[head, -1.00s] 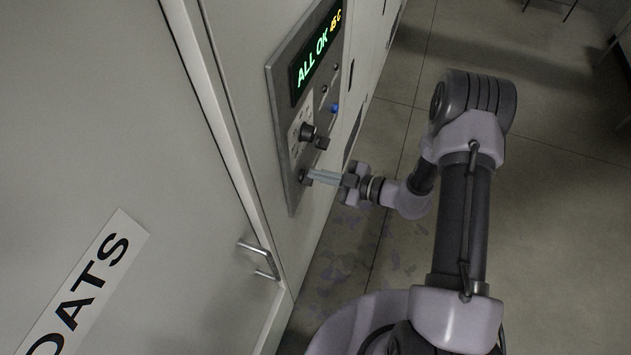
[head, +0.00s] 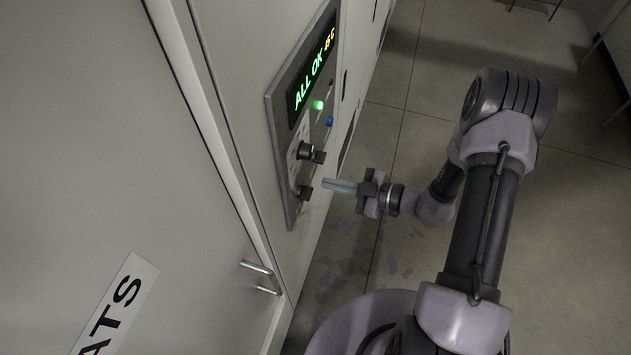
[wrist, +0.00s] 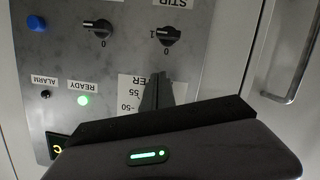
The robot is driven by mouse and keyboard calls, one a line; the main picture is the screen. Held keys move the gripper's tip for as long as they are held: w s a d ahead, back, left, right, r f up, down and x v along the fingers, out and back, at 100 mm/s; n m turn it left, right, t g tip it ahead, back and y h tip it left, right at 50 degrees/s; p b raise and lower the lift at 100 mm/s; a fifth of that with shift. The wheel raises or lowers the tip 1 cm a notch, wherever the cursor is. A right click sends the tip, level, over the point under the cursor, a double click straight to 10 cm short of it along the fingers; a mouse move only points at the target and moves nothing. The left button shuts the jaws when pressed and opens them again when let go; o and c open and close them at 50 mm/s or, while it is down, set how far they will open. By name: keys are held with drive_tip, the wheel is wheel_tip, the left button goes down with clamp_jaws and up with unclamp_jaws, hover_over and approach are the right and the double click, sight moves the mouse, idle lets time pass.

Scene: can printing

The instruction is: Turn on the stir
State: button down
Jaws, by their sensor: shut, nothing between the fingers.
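The STIR knob (wrist: 170,37) is a dark turn knob on the grey metal control panel (wrist: 215,60), with 0 and 1 marks beside it. Its bar lies roughly sideways in the wrist view. The fingers (wrist: 158,92) also show in the wrist view, below the STIR knob and over part of a scale label. A green READY lamp (wrist: 83,100) is lit.
A second knob (wrist: 97,30) and a blue button (wrist: 36,23) are on the same panel. The ALARM lamp (wrist: 46,95) is dark. The display (head: 313,73) reads ALL OK. A door handle (head: 261,274) sticks out at lower left.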

drive_tip(key=v, duration=0.5)
drive_tip(key=shift+d, duration=0.25)
drive_tip(key=shift+s+d+r, duration=0.1)
drive_tip(key=shift+s+d, duration=0.05)
drive_tip(key=shift+b, duration=0.35)
